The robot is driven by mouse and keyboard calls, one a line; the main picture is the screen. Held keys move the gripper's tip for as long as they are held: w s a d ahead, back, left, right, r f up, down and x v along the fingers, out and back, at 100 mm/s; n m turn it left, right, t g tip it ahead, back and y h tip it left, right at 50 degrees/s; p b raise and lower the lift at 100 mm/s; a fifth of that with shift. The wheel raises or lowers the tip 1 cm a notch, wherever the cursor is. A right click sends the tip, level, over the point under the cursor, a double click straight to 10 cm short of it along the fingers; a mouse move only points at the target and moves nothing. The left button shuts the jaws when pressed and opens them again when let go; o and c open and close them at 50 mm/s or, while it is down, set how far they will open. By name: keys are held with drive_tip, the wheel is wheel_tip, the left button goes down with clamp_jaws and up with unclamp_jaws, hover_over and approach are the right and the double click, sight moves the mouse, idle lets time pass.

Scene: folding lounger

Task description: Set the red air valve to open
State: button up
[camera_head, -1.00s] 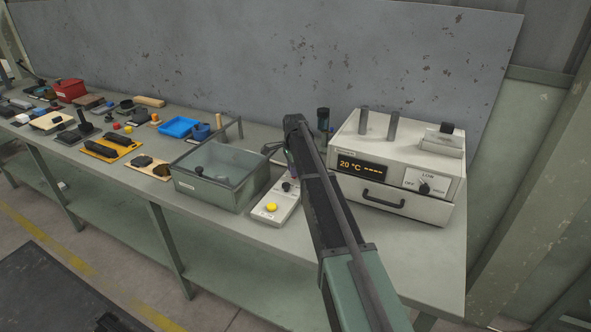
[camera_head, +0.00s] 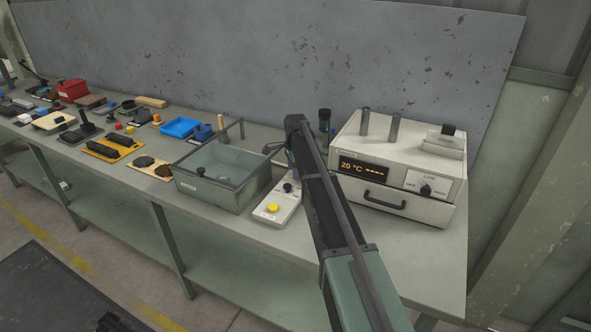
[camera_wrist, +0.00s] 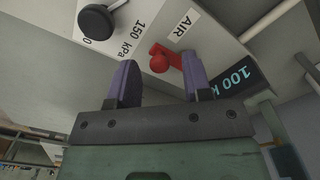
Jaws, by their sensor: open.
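The red air valve (camera_wrist: 165,58) shows in the wrist view as a red lever with a rounded end, beside a printed AIR label (camera_wrist: 183,27) on a pale panel. My gripper (camera_wrist: 160,62) is open, with its two purple fingers on either side of the valve's rounded end. I cannot tell whether either finger touches it. In the head view the pale control box (camera_head: 268,215) stands on the bench with a black knob and a yellow button. My arm hides the valve there.
A grey-green clear-topped bin (camera_head: 215,192) stands left of the box, and a white heater unit (camera_head: 400,165) stands right.

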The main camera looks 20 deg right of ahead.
wheel_tip(320, 180, up, 10)
drive_tip(key=p, duration=0.9)
drive_tip(key=shift+r+p, duration=0.2)
drive_tip(key=shift+p, duration=0.2)
drive_tip(key=s+a+n, duration=0.4)
drive_tip(key=s+n, duration=0.2)
drive_tip(key=s, duration=0.6)
drive_tip(key=s+a+n, duration=0.4)
drive_tip(key=s+n, duration=0.2)
drive_tip(key=s, duration=0.7)
drive_tip(key=s+a+n, duration=0.4)
drive_tip(key=s+n, duration=0.2)
drive_tip(key=s, duration=0.6)
drive_tip(key=shift+s+a, duration=0.4)
